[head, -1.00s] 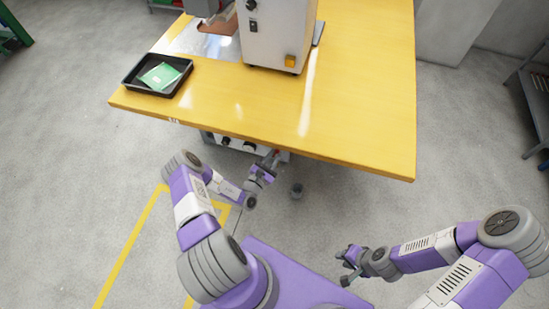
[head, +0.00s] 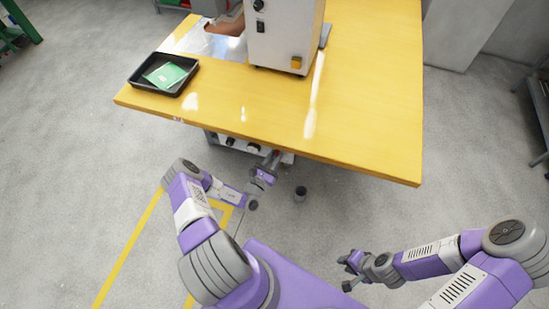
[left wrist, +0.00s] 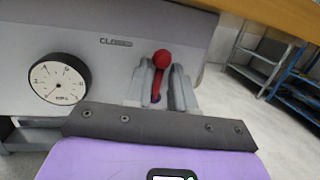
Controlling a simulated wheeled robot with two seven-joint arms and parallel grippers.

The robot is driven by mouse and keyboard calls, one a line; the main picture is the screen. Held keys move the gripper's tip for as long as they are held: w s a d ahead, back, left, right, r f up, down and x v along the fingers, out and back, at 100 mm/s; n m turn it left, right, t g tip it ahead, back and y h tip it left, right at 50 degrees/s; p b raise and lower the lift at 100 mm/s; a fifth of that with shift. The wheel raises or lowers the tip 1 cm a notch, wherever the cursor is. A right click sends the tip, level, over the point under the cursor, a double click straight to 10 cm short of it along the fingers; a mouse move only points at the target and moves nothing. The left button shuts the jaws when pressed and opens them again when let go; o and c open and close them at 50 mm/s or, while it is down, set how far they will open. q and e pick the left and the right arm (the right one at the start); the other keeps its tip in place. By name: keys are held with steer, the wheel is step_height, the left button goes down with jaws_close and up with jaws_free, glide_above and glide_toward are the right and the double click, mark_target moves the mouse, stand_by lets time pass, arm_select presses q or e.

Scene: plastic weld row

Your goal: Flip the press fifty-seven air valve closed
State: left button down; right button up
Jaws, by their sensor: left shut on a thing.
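The air valve's lever with a red knob (left wrist: 162,59) stands out from a grey panel (left wrist: 120,30) under the table. The panel carries the word "CLOSED" to the left of the knob in the left wrist view. My left gripper (left wrist: 160,88) is shut on the lever, one finger on each side just below the knob. In the head view my left gripper (head: 270,161) is at the panel below the table's front edge, and the knob is hard to make out. My right gripper (head: 350,270) is low at the right, away from the panel; its opening is unclear.
A round pressure gauge (left wrist: 59,79) sits left of the lever. Above is the yellow table (head: 370,120), with a white press (head: 283,40) and a black tray (head: 143,87) holding a green packet. Shelving (left wrist: 290,75) stands behind to the right.

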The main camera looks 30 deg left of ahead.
arm_select(q)
steer(key=c, duration=1.1)
jaws_free()
steer(key=shift+c, duration=0.2)
steer(key=shift+s, duration=0.15)
steer(key=s+f+p, duration=0.1)
steer(key=s, duration=0.6)
steer(key=shift+s+d, duration=0.15)
